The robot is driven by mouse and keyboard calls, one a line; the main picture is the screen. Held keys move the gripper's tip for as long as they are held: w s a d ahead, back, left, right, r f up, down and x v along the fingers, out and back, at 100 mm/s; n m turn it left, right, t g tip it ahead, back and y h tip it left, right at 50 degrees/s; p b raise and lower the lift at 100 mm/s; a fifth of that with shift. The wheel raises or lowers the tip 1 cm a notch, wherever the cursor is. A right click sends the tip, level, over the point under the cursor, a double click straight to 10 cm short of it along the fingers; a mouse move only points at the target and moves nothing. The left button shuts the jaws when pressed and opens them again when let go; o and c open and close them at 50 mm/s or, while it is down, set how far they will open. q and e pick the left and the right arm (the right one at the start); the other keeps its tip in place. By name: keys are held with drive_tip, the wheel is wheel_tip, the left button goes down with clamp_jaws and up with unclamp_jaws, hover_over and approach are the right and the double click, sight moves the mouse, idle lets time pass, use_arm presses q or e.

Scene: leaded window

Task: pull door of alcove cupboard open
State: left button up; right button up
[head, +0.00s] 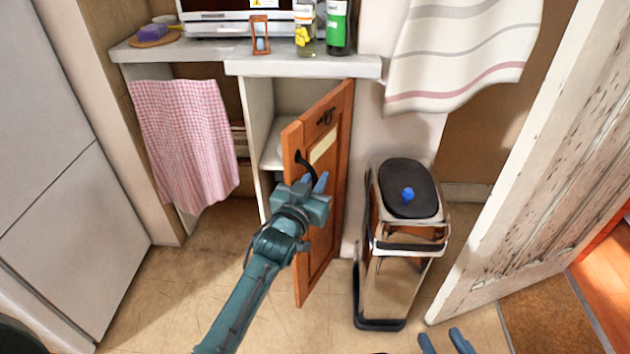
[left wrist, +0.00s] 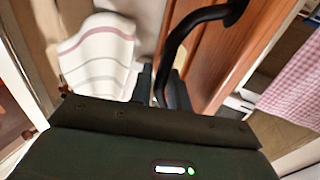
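The alcove cupboard's wooden door (head: 326,215) stands partly open, swung out from its right side. The pale inside and a shelf (head: 273,156) show to its left. A black curved handle (head: 303,160) is near the door's free edge; it arches large in the left wrist view (left wrist: 190,32). My left gripper (head: 316,184) is at the handle's lower end. In the left wrist view its fingers (left wrist: 161,88) are closed around the handle's end. My right gripper (head: 446,342) shows only its fingertips at the bottom edge, apart and empty, away from the door.
A steel bin (head: 395,285) with a black lid stands right of the door. A white peeling door (head: 545,165) is further right. A pink checked cloth (head: 188,140) hangs left of the cupboard. The counter (head: 300,67) above holds bottles and an hourglass. Floor before the cupboard is clear.

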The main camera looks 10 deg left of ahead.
use_arm(q)
drive_tip(key=shift+o, duration=1.1)
drive_tip(key=shift+r, duration=0.35)
drive_tip(key=shift+f, duration=0.15)
